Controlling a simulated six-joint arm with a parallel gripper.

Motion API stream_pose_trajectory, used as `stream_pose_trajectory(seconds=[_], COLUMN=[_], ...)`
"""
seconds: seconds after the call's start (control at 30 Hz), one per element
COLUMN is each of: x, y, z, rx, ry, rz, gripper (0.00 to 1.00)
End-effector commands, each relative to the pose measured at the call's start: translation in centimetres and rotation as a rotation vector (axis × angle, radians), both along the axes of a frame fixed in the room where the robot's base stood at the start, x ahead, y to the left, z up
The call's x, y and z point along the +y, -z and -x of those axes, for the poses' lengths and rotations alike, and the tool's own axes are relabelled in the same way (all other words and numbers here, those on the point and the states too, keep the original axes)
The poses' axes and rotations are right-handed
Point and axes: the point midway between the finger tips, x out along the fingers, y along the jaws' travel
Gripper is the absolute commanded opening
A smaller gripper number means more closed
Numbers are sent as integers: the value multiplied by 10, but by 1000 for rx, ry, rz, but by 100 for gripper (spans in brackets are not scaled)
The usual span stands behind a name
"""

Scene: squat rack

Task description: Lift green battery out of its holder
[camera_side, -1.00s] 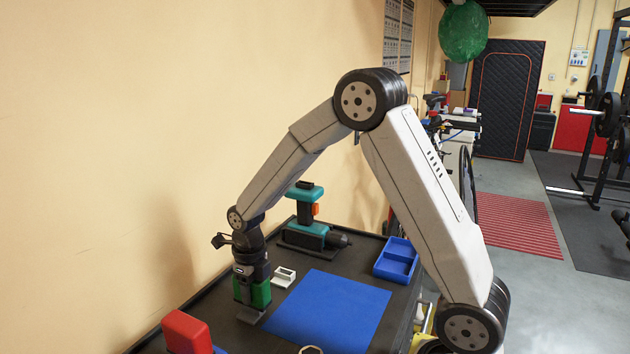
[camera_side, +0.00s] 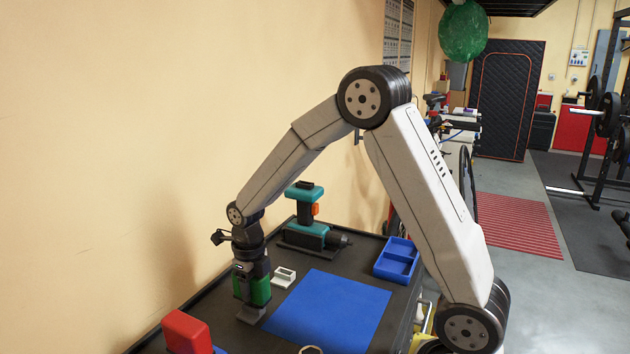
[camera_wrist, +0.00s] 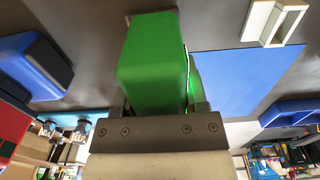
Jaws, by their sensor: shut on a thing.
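The green battery (camera_side: 261,291) is upright between the jaws of my gripper (camera_side: 250,286), at the left of the black bench in the side view. My gripper points down and is shut on it. In the wrist view the green battery (camera_wrist: 148,55) fills the upper middle, just beyond my gripper (camera_wrist: 155,120). A small grey piece (camera_side: 250,315) shows right below the battery and may be its holder. I cannot tell whether the battery's lower end is clear of it.
A blue mat (camera_side: 330,311) lies right of my gripper. A small white holder (camera_side: 284,276) is close by. A teal drill (camera_side: 305,233) stands behind, and a blue two-part tray (camera_side: 397,258) is at the back right. A red block (camera_side: 187,332) stands at the front left.

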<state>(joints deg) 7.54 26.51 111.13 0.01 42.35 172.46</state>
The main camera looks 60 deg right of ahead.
Motion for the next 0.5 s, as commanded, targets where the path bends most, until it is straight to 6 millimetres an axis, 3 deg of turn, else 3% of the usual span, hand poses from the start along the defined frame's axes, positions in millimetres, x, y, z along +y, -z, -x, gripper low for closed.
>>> stream_pose_trajectory(seconds=[0.5], x=[0], y=[-11], z=[-1], rx=[-2], ry=[0], rz=[0], gripper=[0])
